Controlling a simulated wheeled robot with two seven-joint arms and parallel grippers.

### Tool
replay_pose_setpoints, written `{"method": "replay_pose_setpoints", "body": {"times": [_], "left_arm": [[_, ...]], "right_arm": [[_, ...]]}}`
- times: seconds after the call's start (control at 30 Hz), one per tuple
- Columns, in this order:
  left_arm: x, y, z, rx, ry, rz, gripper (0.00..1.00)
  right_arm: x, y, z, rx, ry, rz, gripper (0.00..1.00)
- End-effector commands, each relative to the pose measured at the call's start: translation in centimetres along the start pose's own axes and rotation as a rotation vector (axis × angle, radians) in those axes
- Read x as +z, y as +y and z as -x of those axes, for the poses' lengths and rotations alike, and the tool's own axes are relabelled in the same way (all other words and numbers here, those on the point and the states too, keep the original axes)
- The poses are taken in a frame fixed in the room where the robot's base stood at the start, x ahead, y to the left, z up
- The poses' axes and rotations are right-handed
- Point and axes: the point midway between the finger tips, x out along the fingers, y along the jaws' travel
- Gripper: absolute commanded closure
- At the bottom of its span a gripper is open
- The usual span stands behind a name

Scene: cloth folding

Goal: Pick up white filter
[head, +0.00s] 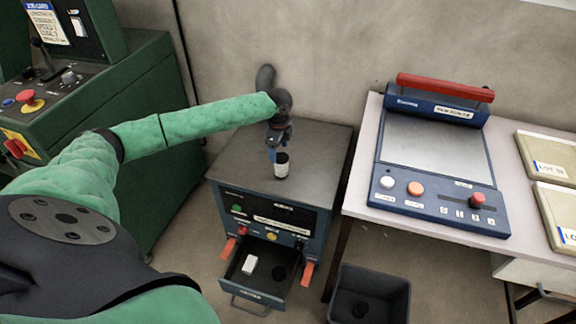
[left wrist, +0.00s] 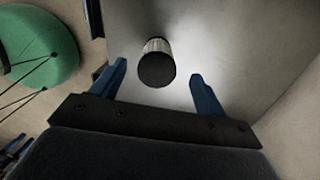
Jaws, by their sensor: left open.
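The white filter (head: 281,167) is a small white cylinder with a dark top, upright on the grey top of a dark cabinet (head: 240,162). In the left wrist view the filter (left wrist: 157,64) shows its black cap and ribbed white side. My left gripper (head: 276,152) is at the filter, with its blue fingers open. In the left wrist view the fingers of my left gripper (left wrist: 158,85) are spread on either side of the filter's near end, with gaps on both sides.
A dark bin (head: 400,300) stands on the floor. A blue machine (head: 435,150) sits on the table at right, and a green machine (head: 130,80) stands at left.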

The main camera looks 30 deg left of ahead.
Motion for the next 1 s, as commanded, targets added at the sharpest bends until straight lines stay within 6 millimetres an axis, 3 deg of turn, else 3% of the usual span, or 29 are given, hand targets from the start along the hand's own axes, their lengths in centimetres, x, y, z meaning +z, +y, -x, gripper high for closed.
{"method": "replay_pose_setpoints", "body": {"times": [0.4, 0.83, 1.0], "left_arm": [[-0.4, 0.1, -0.3, 0.004, 0.019, -0.200, 0.26], [-0.5, 0.1, -3.6, 0.006, 0.018, -0.201, 0.26], [-0.8, 0.1, -5.8, 0.006, 0.017, -0.201, 0.26]], "right_arm": [[-0.4, 0.0, 0.1, 0.000, 0.017, -0.002, 0.64], [-0.3, 0.4, 1.1, 0.012, -0.001, -0.006, 0.64], [-0.2, 0.9, 2.2, 0.027, -0.024, -0.011, 0.64]]}}
